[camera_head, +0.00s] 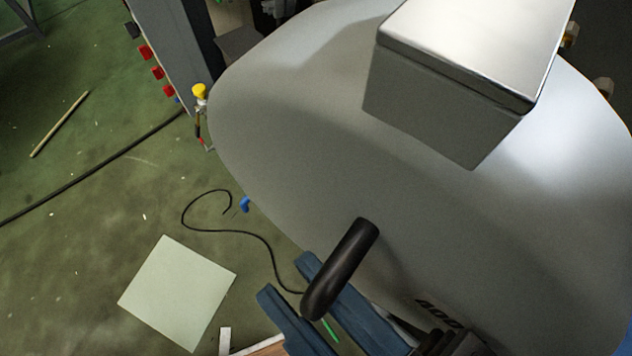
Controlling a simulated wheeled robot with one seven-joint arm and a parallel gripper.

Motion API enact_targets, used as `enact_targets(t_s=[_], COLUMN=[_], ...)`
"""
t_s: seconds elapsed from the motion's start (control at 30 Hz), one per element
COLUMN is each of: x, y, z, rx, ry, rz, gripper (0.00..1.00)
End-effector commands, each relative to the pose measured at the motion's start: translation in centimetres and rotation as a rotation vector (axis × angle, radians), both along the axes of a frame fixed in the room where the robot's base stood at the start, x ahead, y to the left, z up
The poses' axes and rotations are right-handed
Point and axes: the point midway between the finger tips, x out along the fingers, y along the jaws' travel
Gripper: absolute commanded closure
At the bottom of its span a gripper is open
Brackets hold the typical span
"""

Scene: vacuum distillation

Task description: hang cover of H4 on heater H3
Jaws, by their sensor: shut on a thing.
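A large smooth grey rounded body (300,130) fills the right of the head view. I take it for the cover; no mark in view tells which heater it belongs to. A grey metal box (445,105) stands out from its upper part. A black cylindrical handle (345,262) lies at its lower edge. My gripper (287,277), with two blue-grey fingers, reaches in from the bottom and is shut on the handle's lower end. The contact is partly hidden. Neither a heater nor a hanging place can be made out.
The green floor (110,190) is open at left. A pale square sheet (178,292), a thin black cable (243,232) and a stick (60,123) lie on it. A grey post (165,50) with red parts and a yellow-topped fitting (199,92) stand close to the body's left edge.

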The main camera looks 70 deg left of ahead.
Motion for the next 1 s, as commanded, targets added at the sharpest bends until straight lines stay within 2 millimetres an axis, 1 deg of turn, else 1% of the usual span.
enact_targets(t_s=[0.07, 1.0], x=[0.1, 5.7], y=[-0.3, 3.1], z=[0.0, 0.0], rx=[0.0, 0.002], ry=[-0.001, -0.002], rz=[-0.001, 0.0], gripper=[1.0, 1.0])
